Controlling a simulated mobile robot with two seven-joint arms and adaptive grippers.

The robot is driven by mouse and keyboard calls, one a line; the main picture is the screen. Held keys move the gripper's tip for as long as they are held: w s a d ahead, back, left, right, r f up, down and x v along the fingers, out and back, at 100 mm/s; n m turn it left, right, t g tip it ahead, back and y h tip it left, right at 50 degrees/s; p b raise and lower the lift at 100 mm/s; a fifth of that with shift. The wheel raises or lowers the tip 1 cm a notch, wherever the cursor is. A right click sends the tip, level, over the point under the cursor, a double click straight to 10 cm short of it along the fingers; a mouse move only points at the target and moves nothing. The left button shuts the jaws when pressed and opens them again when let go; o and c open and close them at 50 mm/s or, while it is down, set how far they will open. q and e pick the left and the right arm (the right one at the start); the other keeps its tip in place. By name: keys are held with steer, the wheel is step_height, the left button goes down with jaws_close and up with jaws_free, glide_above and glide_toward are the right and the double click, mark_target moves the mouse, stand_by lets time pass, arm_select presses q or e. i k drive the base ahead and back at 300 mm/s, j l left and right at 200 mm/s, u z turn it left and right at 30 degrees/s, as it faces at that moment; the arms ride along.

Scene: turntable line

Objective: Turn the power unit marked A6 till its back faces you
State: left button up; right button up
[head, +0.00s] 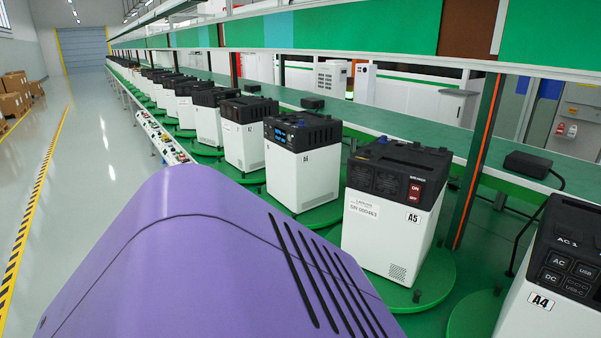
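The power unit marked A6 (308,182) is a white box with a black top. It stands upright on a round green turntable (322,217) in the row on the right. Neither of my grippers is in view.
The unit marked A5 (385,236) stands nearer, showing vents, a serial label and red switches. The unit marked A4 (545,300) is cut off at right. More units recede behind A6. A green shelf (430,134) runs behind the row.

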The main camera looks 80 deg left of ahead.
mark_target(328, 214)
steer(key=u, duration=1.85)
